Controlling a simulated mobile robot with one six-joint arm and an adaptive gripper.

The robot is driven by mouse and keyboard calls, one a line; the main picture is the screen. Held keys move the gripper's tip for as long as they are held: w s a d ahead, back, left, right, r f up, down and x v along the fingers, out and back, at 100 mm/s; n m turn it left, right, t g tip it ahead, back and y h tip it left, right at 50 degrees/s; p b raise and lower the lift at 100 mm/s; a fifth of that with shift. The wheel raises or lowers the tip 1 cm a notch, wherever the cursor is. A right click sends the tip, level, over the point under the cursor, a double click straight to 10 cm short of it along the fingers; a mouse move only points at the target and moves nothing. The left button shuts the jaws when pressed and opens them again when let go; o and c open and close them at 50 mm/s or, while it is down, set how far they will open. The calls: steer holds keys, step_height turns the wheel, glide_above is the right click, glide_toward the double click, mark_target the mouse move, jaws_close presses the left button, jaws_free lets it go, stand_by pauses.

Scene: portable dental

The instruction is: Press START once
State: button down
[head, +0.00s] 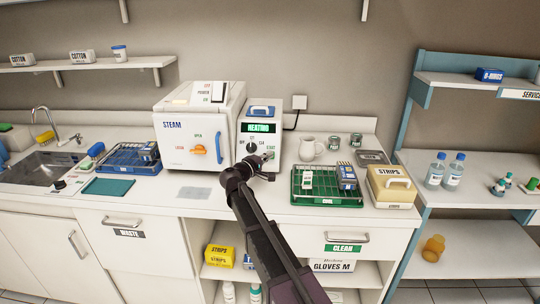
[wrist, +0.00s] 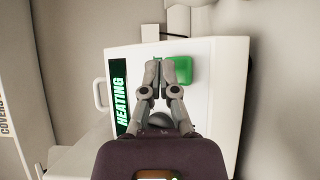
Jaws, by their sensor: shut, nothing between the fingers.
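In the wrist view, the fingertips of my gripper (wrist: 157,66) are together and empty. They are at the left edge of a green button (wrist: 178,72); I cannot tell whether they touch it. The button's label is not readable there. A dark knob (wrist: 159,119) is partly hidden behind my gripper.
The white steam unit (head: 177,153) stands close on the left. A green wire tray (head: 300,197), a mug (head: 309,149) and a beige strips box (head: 385,195) are on the right. A grey mat (head: 194,193) lies on the counter in front of the steam unit.

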steer(key=shift+s+r, duration=0.1)
steer(key=shift+s, duration=0.05)
stand_by(0.3)
steer(key=s+r+p, duration=0.1)
steer(key=s, duration=0.1)
steer(key=s+r+p, duration=0.1)
steer(key=s, duration=0.1)
steer(key=shift+s+a+r+p, duration=0.1)
steer(key=shift+a+r+p, duration=0.1)
steer(key=shift+p, duration=0.1)
stand_by(0.8)
